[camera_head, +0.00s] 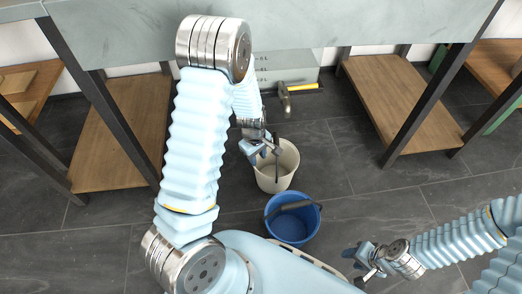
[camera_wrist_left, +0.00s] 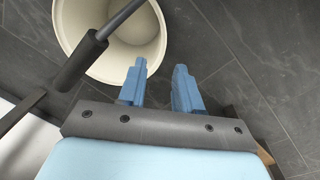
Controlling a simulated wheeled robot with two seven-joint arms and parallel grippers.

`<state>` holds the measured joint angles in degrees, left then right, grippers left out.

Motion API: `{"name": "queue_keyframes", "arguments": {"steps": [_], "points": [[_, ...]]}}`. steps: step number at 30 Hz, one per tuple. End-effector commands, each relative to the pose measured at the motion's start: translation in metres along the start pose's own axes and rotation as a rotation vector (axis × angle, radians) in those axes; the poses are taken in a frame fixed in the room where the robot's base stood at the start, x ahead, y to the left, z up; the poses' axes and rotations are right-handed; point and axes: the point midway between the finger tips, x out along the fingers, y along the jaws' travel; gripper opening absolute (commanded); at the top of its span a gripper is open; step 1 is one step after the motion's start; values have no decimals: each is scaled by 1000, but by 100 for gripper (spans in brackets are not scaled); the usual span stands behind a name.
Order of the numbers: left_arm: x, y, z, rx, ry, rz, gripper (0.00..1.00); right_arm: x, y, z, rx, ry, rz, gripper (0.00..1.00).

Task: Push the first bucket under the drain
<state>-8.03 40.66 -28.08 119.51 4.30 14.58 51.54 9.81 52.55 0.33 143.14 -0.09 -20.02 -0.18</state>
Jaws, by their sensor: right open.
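A cream bucket (camera_head: 289,165) stands upright on the dark tiled floor, near the middle of the head view. A blue bucket (camera_head: 291,228) stands in front of it, nearer to me. My left gripper (camera_head: 268,151) is at the cream bucket's left rim, with its fingers apart and nothing seen between them. In the left wrist view the cream bucket (camera_wrist_left: 143,38) lies just beyond the fingertips (camera_wrist_left: 160,66); I cannot tell whether they touch. A dark handle grip (camera_wrist_left: 80,60) crosses its mouth. My right gripper (camera_head: 362,264) is open and empty, low at the right.
A long grey sink or counter (camera_head: 370,22) spans the back on dark legs. Wooden lower shelves stand left (camera_head: 122,130) and right (camera_head: 400,103). Floor right of the buckets is clear.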

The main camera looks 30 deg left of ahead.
Motion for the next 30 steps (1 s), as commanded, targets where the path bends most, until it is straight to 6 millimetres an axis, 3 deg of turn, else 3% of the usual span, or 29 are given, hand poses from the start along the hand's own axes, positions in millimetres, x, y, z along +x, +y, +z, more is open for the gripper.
{"name": "queue_keyframes", "arguments": {"steps": [11, 30], "points": [[11, -1, 1, 3, -1, -2, 34, 3, 1, 0, 0, 0, -1, 43], [124, -1, 1, 4, -2, -3, 34, 29, 8, 2, -2, -7, -6, 43]]}}
